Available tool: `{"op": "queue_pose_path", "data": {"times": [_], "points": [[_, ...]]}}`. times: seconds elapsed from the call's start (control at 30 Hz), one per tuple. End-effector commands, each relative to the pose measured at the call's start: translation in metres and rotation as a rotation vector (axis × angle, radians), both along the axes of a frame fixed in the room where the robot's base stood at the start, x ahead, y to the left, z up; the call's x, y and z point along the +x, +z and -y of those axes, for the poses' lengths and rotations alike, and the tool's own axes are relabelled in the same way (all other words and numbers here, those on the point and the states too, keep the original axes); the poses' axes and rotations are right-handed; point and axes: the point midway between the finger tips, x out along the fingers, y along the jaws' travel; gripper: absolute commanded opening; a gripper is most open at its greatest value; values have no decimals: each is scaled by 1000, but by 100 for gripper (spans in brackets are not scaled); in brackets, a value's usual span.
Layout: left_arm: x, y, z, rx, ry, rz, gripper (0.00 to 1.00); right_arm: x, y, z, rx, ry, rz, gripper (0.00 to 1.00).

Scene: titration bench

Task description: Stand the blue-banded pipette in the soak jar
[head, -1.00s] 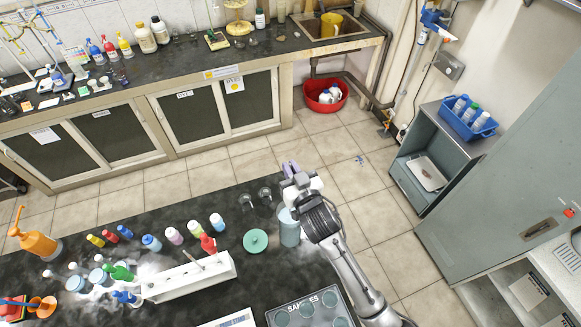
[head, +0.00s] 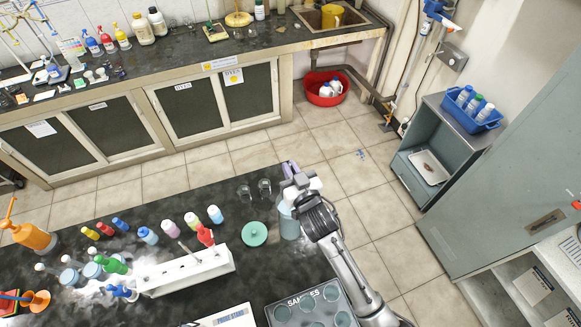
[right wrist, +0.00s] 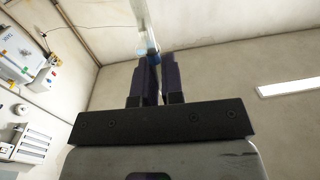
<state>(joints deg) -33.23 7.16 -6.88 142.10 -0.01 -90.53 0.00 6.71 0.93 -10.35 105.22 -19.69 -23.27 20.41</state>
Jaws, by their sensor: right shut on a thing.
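My right gripper (head: 290,170) is high beside and partly over the soak jar in the head view. In the right wrist view its two dark fingers (right wrist: 150,82) are shut on the blue-banded pipette (right wrist: 141,18), a pale, clear tube whose blue band shows near the fingertips. The pipette cannot be made out in the head view. The soak jar (head: 289,225) is a pale blue cylinder on the dark bench, its top partly hidden by my gripper and wrist. Its mouth cannot be seen clearly. My left gripper is not in view.
A round green lid (head: 254,234) lies left of the jar. Two small glasses (head: 264,187) stand behind it. A white rack (head: 185,273) with a red-bulbed dropper is further left. A samples tray (head: 309,308) lies in front, near my arm. Several bottles stand left.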

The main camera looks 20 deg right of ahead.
Motion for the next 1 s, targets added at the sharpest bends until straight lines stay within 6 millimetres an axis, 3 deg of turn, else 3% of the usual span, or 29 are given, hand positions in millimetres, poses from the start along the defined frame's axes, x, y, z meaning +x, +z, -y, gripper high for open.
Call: {"op": "queue_pose_path", "data": {"times": [1.0], "points": [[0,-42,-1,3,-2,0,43,0,-61,0,0,0,0,0]]}}
